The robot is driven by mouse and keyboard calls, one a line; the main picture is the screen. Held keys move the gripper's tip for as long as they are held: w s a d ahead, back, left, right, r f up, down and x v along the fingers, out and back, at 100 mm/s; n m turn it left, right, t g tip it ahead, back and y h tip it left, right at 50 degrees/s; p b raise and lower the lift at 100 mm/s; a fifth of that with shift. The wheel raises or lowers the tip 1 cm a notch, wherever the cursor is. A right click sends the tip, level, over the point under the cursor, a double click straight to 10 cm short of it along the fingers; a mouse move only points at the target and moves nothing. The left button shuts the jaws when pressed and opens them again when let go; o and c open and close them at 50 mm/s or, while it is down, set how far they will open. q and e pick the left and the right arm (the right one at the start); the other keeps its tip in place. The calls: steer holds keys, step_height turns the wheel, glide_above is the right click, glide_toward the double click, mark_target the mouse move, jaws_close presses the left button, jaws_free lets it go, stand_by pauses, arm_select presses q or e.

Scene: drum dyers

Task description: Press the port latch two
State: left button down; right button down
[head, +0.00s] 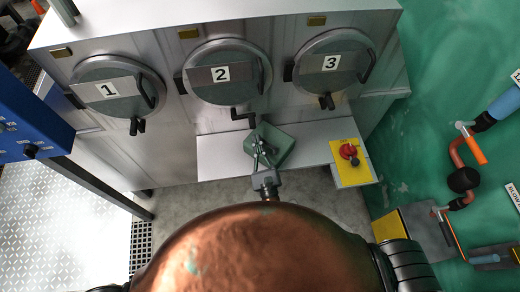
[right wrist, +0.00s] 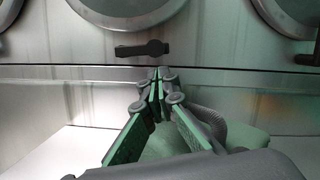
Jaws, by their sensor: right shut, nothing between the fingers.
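The port marked 2 (head: 221,73) is a round steel door in the middle of the metal machine front. Its dark latch (head: 243,116) sits below the door, with a bent handle pointing right. In the right wrist view the latch (right wrist: 142,49) is a dark horizontal bar just ahead, slightly left of the fingertips. My right gripper (head: 258,138) is shut and empty, just below the latch in the head view. The right wrist view shows its fingertips (right wrist: 158,76) together, with a visible gap to the latch. My left gripper is not in view.
Ports 1 (head: 108,92) and 3 (head: 331,64) flank port 2, each with its own latch. A green object (head: 283,150) lies on the pale shelf (head: 219,160) under my right gripper. A yellow panel with a red knob (head: 348,151) is at the right.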

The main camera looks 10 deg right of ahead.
steer(key=shift+p+x, duration=0.3)
steer(key=shift+x, duration=0.95)
steer(key=shift+w+r, duration=0.1)
steer(key=shift+w, duration=0.35)
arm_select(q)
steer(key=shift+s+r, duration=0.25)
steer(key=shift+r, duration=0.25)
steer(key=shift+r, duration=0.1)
